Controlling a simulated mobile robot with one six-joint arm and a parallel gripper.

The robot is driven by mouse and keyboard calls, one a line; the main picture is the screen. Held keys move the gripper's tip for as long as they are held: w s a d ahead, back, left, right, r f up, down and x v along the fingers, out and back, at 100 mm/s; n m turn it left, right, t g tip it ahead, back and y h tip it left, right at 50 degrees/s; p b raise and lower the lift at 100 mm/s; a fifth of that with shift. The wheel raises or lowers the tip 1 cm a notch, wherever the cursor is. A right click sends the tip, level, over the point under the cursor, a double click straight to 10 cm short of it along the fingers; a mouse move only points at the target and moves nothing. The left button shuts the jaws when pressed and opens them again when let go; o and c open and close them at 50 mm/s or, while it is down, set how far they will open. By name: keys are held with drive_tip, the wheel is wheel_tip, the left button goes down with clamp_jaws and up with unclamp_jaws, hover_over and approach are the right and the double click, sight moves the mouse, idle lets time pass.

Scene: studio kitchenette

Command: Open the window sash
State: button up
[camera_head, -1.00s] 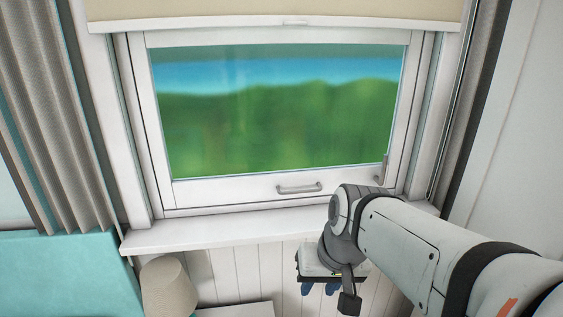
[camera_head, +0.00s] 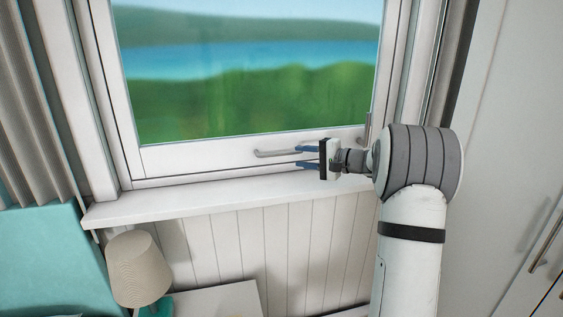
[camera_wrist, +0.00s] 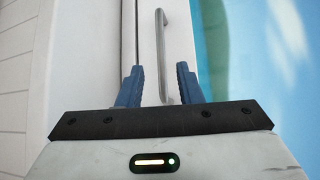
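The white window sash (camera_head: 200,155) appears to sit in its frame, with green hills and blue water behind the glass. A grey bar handle (camera_head: 272,153) runs along its bottom rail. A small upright lever (camera_head: 367,130) stands at the sash's lower right corner. My gripper (camera_head: 300,157) points left at the right end of the handle, its blue fingers apart. In the wrist view the handle (camera_wrist: 164,45) runs lengthwise into the gap between the open fingers (camera_wrist: 159,82), with space on both sides. The handle's near end is partly hidden by the gripper.
The window sill (camera_head: 200,201) juts out just below my gripper. A lamp (camera_head: 138,268) stands at lower left by a teal piece of furniture (camera_head: 45,260). A curtain (camera_head: 30,110) hangs at left. A white cabinet with a bar handle (camera_head: 545,245) is close at right.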

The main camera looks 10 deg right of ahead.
sight(285, 154)
drive_tip(key=shift+w, duration=0.3)
drive_tip(key=p+x, duration=0.1)
drive_tip(key=x, duration=0.6)
drive_tip(key=shift+w+a, duration=0.1)
drive_tip(key=shift+a, duration=0.05)
clamp_jaws()
